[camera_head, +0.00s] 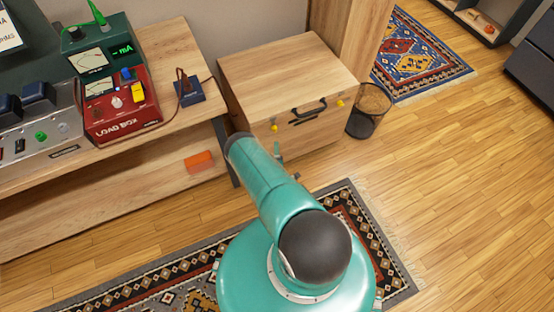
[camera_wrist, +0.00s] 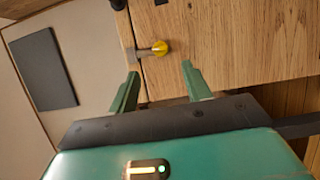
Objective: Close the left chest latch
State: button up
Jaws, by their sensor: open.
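The wooden chest (camera_head: 290,75) stands on the floor with its lid down. Its front bears a yellow left latch (camera_head: 273,127), a yellow right latch (camera_head: 340,102) and a black handle (camera_head: 309,106). In the wrist view, a yellow latch knob (camera_wrist: 159,48) sticks out beside a grey metal piece (camera_wrist: 140,54) on the wooden edge. My gripper (camera_wrist: 160,82) has its two green fingers spread apart, with the knob ahead of the gap and nothing between them. In the head view my teal arm reaches toward the chest's front and mostly hides the gripper.
A wooden bench (camera_head: 150,115) with a red load box (camera_head: 115,105) stands left of the chest. A wire bin (camera_head: 368,112) stands close on its right. A patterned rug (camera_head: 375,245) lies under me. The wooden floor (camera_head: 460,180) to the right is clear.

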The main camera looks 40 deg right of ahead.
jog(key=shift+v, duration=2.3)
